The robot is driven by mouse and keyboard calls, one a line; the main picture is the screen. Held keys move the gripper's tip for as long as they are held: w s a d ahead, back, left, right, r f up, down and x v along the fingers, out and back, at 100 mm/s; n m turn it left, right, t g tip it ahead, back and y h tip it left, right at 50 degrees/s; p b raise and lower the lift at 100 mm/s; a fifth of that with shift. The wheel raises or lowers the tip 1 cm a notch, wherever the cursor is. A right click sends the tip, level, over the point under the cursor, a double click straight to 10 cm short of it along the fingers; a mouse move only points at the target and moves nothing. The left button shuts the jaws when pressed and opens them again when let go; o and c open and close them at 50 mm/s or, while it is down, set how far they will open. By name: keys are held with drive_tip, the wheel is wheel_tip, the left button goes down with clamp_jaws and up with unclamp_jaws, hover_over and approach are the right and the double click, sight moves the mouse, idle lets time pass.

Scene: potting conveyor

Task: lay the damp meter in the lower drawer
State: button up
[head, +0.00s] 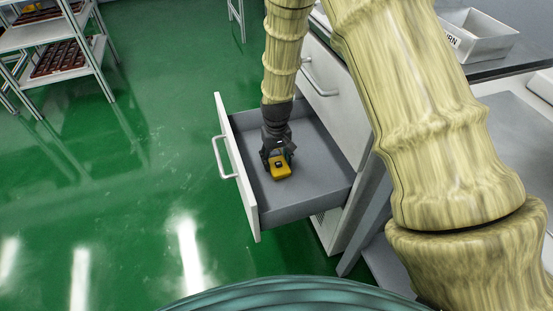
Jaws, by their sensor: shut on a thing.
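The damp meter, a small yellow device with a dark face (281,171), is in the open lower drawer area. My gripper (277,160) is shut on it, with the fingers pointing down inside the drawer's outline. The lower drawer (310,190) is pulled out, with a white front, a bar handle and a grey inside. The meter appears low over the drawer floor; I cannot tell whether it touches it. The gripper partly hides the meter's far side. No other object shows in the drawer.
A closed upper drawer (335,95) with a handle is above. A grey bin (480,38) stands on the bench at upper right. A shelf rack (65,55) with dark trays stands at upper left. The green floor (130,190) left of the drawer is clear.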

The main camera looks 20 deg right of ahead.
sight(276, 160)
drive_tip(key=shift+f, duration=0.1)
drive_tip(key=o, duration=1.1)
drive_tip(key=shift+c, duration=0.2)
wheel_tip(276, 160, up, 12)
drive_tip(key=p, duration=0.3)
drive_tip(key=shift+p, duration=0.3)
